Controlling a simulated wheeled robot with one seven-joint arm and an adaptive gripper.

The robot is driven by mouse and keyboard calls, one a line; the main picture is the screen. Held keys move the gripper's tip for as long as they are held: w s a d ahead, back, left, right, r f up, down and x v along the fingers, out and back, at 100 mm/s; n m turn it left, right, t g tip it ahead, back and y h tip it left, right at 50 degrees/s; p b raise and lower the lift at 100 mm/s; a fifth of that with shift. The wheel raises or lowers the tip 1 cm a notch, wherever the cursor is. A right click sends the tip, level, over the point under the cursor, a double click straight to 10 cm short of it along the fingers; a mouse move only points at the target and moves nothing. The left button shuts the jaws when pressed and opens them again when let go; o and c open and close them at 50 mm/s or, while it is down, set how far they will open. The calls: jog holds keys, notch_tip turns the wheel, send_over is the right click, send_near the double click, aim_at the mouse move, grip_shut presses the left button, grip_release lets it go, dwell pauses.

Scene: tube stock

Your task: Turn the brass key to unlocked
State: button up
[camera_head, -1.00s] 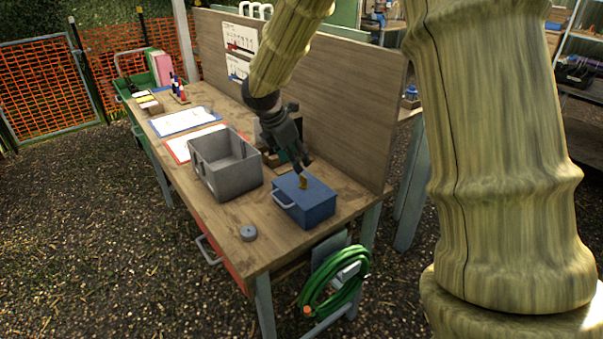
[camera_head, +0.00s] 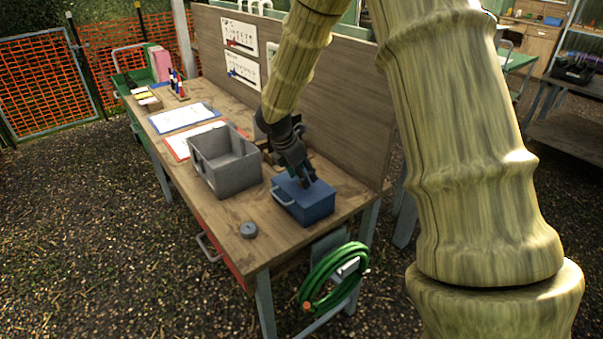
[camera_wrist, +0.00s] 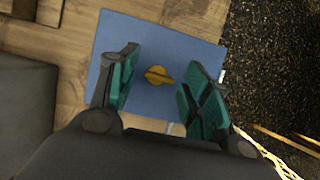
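The brass key (camera_wrist: 158,75) shows in the wrist view on the top face of the blue box (camera_wrist: 150,38). It lies between my two fingers, with a gap on each side. In the head view the blue box (camera_head: 312,208) stands near the front right end of the workbench, and my gripper hides the key there. My gripper (camera_wrist: 155,92) is open, fingers pointing down on either side of the key. In the head view my gripper (camera_head: 306,184) is right over the box. The wrist view does not show clearly how high the fingertips are above the box.
A grey open bin (camera_head: 216,180) stands left of the box on the workbench (camera_head: 222,222). A small grey disc (camera_head: 248,230) lies near the front edge. A wooden back panel (camera_head: 335,110) rises behind. A green hose (camera_head: 320,278) hangs at the bench's end.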

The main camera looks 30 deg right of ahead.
jog(key=c, duration=0.8)
jog(key=shift+c, duration=0.2)
jog(key=shift+r+m+p, duration=0.1)
jog(key=shift+m+p, duration=0.2)
jog(key=shift+p, duration=0.15)
jog(key=shift+w+r+m+g+p, duration=0.1)
jog(key=shift+m+g+p, duration=0.3)
jog(key=shift+m+p, duration=0.25)
jog(key=m+g+p, duration=0.1)
jog(key=m+p, duration=0.2)
jog(key=m, duration=0.1)
jog(key=shift+w+g, duration=0.1)
jog(key=shift+g, duration=0.2)
jog(key=m+g+y+p, duration=0.1)
jog(key=m, duration=0.2)
jog(key=m+p, duration=0.2)
jog(key=m, duration=0.1)
jog(key=shift+w+d+m+g+y, duration=0.1)
jog(key=shift+d+m+g+y, duration=0.15)
jog(key=shift+g+y, duration=0.15)
jog(key=m+y, duration=0.1)
jog(key=m, duration=0.1)
jog(key=m+y+p, duration=0.1)
jog(key=m, duration=0.2)
jog(key=shift+m+g, duration=0.3)
